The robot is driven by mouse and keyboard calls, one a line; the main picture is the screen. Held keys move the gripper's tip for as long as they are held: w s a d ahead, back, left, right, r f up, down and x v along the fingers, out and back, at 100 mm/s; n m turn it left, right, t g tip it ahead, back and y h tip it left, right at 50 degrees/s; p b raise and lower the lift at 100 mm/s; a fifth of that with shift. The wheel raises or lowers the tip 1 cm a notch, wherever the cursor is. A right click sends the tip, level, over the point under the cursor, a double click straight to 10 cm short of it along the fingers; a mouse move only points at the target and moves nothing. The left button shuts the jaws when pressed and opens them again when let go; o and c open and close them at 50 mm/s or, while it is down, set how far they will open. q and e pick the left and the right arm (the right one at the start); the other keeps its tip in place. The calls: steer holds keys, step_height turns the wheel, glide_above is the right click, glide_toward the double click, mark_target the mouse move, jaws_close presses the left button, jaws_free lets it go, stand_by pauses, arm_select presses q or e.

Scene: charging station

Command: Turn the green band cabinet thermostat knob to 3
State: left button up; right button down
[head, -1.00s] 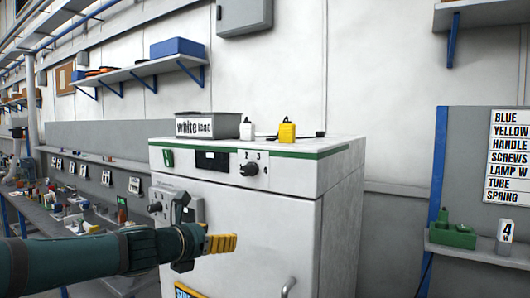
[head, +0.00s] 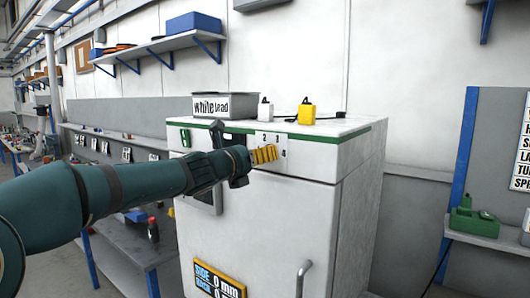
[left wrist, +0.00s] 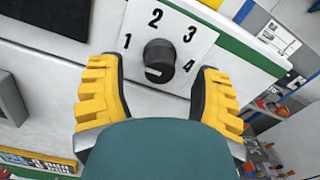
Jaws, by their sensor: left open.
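The white cabinet (head: 265,235) with a green band (head: 345,135) along its top edge stands in the middle of the head view. Its black round thermostat knob (left wrist: 160,56) shows in the left wrist view on a white plate numbered 1 to 4. A pale mark sits at the knob's lower edge in that view, away from the 3. My left gripper (left wrist: 160,68) is open, with one yellow finger on each side of the knob and gaps between. In the head view the left gripper (head: 264,155) hides the knob.
A grey white-lead box (head: 224,105), a white plug-like block (head: 265,110) and a yellow one (head: 307,112) stand on the cabinet top. A door handle (head: 302,278) sticks out below. A shelf with a green item (head: 474,219) is at the right.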

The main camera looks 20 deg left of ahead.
arm_select(q)
steer(key=shift+x, duration=1.45)
jaws_close()
